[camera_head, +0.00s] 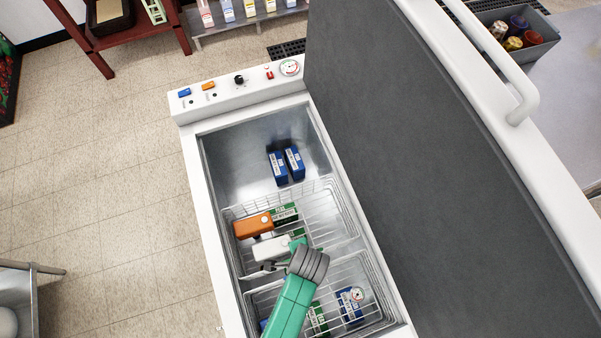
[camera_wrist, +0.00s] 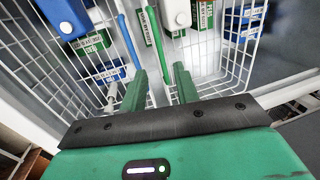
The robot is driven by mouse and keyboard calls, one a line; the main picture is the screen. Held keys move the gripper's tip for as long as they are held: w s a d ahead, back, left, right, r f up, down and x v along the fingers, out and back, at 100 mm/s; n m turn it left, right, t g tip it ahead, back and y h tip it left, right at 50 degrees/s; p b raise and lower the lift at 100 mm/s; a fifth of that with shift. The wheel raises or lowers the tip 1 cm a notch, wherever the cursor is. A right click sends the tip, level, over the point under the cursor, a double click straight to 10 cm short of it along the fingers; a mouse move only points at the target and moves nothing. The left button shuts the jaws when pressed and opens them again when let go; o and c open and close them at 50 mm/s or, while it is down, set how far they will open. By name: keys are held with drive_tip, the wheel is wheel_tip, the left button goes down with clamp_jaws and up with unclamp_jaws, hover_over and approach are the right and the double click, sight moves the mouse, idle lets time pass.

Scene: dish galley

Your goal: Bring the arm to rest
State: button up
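My arm reaches from the bottom of the head view into an open white chest freezer (camera_head: 193,160). My gripper's tip is hard to make out there, as the grey wrist joint covers part of it. In the wrist view my gripper (camera_wrist: 161,88) has its two green fingers apart, with nothing clearly held between them. The fingers are over or inside a white wire basket (camera_wrist: 245,75). Beyond them are a blue rod (camera_wrist: 128,40), a green rod (camera_wrist: 153,42) and green-and-white cartons (camera_wrist: 204,14). Whether the fingers touch the wires I cannot tell.
Inside the freezer are an orange block (camera_head: 253,226), a white block (camera_head: 271,247) close to my wrist, and blue boxes (camera_head: 278,167). The raised grey lid (camera_head: 440,170) stands right of the opening.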

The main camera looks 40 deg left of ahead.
drive_tip(key=shift+d+r, duration=0.1)
drive_tip(key=shift+r, duration=0.25)
idle(0.3)
